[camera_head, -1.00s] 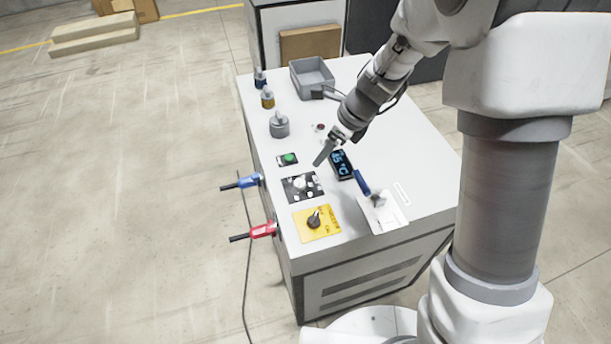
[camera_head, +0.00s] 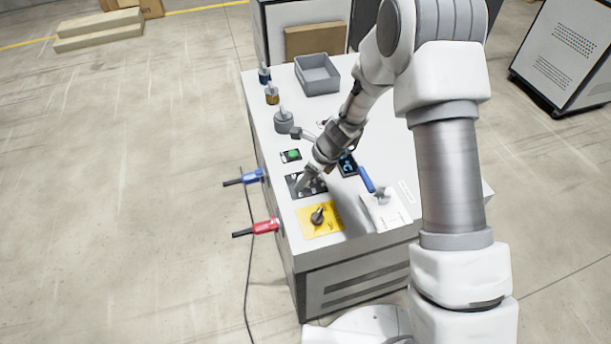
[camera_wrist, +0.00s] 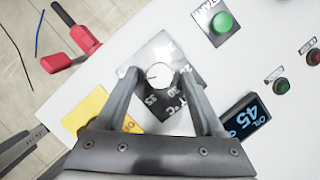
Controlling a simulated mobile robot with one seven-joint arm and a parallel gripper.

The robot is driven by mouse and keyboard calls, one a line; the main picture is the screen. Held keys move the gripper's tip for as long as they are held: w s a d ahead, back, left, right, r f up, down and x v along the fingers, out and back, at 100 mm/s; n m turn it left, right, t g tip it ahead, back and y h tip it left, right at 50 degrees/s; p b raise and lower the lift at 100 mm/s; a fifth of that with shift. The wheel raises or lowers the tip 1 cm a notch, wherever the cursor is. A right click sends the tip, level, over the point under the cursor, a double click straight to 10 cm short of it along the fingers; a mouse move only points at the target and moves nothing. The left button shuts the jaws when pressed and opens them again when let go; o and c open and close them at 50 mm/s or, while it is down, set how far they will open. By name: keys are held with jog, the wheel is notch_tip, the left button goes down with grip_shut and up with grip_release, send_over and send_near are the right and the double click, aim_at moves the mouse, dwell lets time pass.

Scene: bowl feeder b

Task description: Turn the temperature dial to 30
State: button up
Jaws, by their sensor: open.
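The temperature dial (camera_wrist: 158,76) is a round light knob on a dark square plate (camera_wrist: 148,101) with white numbers. In the wrist view it lies between my two open fingers, and I cannot tell whether they touch it. My gripper (camera_wrist: 158,82) is also in the head view (camera_head: 306,184), reaching down over the dark dial plate (camera_head: 293,184) and hiding the knob.
A yellow plate with a black rotary switch (camera_head: 317,216) lies just in front of the dial. A green button (camera_head: 292,154) is behind it. Red (camera_head: 262,227) and blue (camera_head: 251,176) handles stick out at the left edge.

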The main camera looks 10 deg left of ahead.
jog(key=shift+a+f, duration=0.1)
jog(key=shift+f, duration=0.15)
grip_shut()
dwell(0.5)
